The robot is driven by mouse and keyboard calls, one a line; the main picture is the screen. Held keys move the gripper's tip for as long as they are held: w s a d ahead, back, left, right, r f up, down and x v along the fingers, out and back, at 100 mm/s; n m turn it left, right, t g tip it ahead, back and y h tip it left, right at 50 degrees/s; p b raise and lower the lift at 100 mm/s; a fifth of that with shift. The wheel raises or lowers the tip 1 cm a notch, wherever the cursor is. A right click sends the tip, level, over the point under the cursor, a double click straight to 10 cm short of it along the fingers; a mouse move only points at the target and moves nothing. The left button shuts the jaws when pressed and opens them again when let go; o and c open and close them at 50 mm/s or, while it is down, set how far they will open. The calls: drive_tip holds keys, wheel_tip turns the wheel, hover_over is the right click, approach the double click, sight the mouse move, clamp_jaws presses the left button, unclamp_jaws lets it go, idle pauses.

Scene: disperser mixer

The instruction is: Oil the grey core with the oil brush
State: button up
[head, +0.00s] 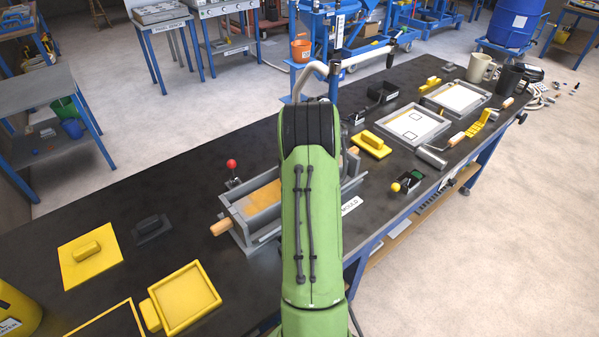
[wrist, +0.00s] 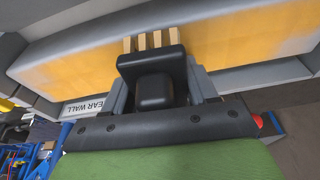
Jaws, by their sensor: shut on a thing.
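The grey core (wrist: 70,65) runs across the top of the wrist view, with a broad orange-yellow patch over its face and grey showing along its edges. My gripper (wrist: 158,88) is shut on the oil brush (wrist: 137,65), a black block with several tan bristle tufts pointing at the core. The bristle tips overlap the orange-yellow patch; I cannot tell whether they touch it. In the head view the core (head: 262,197) lies between the grey walls of the mould (head: 240,229). My green arm hides the middle of the mould, the brush and my gripper there.
A red-knobbed lever (head: 232,164) stands behind the mould, and a wooden handle (head: 220,227) juts from its left end. Yellow trays (head: 185,297) lie at front left. Grey frames (head: 410,125), a roller (head: 432,156) and mugs (head: 480,67) crowd the right. The black bench is clear at back left.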

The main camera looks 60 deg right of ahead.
sight(254, 201)
drive_tip(key=shift+w+a+f+b, duration=0.1)
drive_tip(key=shift+w+a+b, duration=0.15)
drive_tip(key=shift+a, duration=0.4)
drive_tip(key=shift+w+a+b, duration=0.15)
drive_tip(key=shift+a+b, duration=0.2)
drive_tip(key=shift+a, duration=0.3)
drive_tip(key=shift+w+a+b, duration=0.45)
drive_tip(key=shift+w+a, duration=0.05)
drive_tip(key=shift+a, duration=1.25)
drive_tip(key=shift+w+a+b, duration=0.5)
drive_tip(key=shift+a, duration=1.3)
drive_tip(key=shift+w+a+b, duration=0.45)
drive_tip(key=shift+w+a, duration=0.05)
drive_tip(key=shift+a, duration=1.25)
wheel_tip(254, 201, up, 6)
drive_tip(key=p, duration=0.4)
drive_tip(key=shift+d+p, duration=0.1)
drive_tip(key=shift+p, duration=0.3)
wheel_tip(254, 201, up, 3)
drive_tip(key=shift+r+p, duration=0.1)
drive_tip(key=shift+p, duration=1.05)
